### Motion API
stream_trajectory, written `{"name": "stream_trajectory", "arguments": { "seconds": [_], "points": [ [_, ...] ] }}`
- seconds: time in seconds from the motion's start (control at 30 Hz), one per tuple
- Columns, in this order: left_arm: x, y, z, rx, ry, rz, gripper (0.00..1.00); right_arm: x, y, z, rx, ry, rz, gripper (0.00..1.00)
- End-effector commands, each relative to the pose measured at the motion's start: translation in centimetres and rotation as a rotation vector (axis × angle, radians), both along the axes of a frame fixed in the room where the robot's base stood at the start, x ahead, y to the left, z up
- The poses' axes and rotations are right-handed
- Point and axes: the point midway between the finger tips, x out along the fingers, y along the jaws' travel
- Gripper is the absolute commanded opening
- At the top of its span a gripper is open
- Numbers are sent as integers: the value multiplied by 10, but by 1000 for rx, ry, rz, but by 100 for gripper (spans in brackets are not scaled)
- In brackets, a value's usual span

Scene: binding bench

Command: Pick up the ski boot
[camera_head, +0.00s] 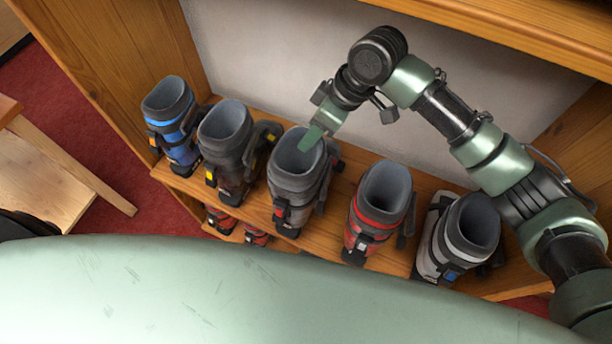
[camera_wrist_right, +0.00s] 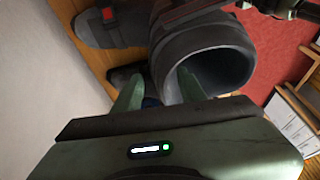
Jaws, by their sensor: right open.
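Several ski boots stand upright in a row on a wooden shelf. The middle one is a grey ski boot (camera_head: 295,181) with a red buckle tab. My right gripper (camera_head: 314,134) is at the top of this boot, with one green finger reaching into its open cuff. In the right wrist view, the right gripper (camera_wrist_right: 160,84) is open, its right finger inside the opening of the grey boot (camera_wrist_right: 218,37) and its left finger outside, with the cuff wall between them. I cannot tell whether the fingers touch it. My left gripper is not in view.
A blue boot (camera_head: 174,130) and a dark boot with yellow tabs (camera_head: 226,150) stand to the left. A red boot (camera_head: 378,212) and a white-grey boot (camera_head: 459,241) stand to the right. Red boots (camera_head: 220,219) show below. A wooden side panel (camera_head: 130,50) and upper board (camera_head: 500,35) bound the shelf.

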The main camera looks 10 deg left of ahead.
Motion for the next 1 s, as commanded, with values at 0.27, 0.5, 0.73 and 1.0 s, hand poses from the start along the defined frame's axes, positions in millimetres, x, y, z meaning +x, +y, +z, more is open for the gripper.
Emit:
{"name": "stream_trajectory", "arguments": {
  "seconds": [0.27,0.5,0.73,1.0],
  "points": [
    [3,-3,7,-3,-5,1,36,-1,11,-33,0,-1,0,41],
    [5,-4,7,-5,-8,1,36,-1,12,-36,0,-2,0,41],
    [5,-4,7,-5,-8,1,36,-1,12,-36,0,-2,0,0],
    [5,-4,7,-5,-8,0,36,0,12,-35,1,-2,-1,0]
  ]
}}
